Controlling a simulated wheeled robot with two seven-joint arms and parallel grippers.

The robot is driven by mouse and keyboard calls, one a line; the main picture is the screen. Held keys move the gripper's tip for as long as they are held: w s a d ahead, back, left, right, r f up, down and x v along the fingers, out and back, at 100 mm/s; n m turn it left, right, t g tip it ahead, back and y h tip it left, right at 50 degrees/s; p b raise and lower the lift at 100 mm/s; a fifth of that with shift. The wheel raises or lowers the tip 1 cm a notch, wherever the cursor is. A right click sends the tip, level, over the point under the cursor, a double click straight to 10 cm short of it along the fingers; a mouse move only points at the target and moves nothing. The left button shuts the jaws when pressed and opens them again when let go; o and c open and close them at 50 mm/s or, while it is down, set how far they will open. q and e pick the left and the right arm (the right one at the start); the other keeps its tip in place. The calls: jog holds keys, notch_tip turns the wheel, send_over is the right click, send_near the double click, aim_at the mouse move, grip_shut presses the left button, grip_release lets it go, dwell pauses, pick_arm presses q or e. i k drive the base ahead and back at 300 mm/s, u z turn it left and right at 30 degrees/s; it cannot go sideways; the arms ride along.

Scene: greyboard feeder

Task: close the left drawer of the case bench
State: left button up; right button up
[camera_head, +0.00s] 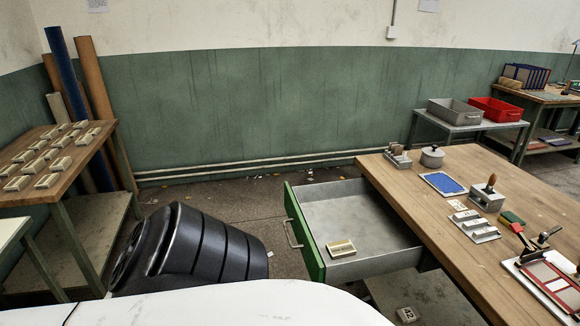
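The case bench (420,205) has a wooden top and stands at the right. Its left drawer (345,210) is pulled well out toward the left, past the bench's edge. The drawer has a green front (304,236) with a metal bar handle (292,234) on its outer face. The grey metal inside shows, with a small cream-coloured block or box (341,248) lying near the front. Neither of my grippers shows in the head view, so nothing is seen touching the drawer or handle.
Tools, a blue pad (444,183) and a lidded pot (432,157) stand on the bench. A wooden table (50,195) with several small boxes is at the left. Grey (455,111) and red (494,109) trays sit behind.

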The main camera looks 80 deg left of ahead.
aim_at(320, 215)
jog(key=u, duration=0.8)
jog(key=i, duration=0.35)
jog(key=u, duration=1.75)
jog(key=k, duration=0.65)
jog(key=u, duration=0.25)
jog(key=i, duration=1.25)
jog(key=z, duration=0.9)
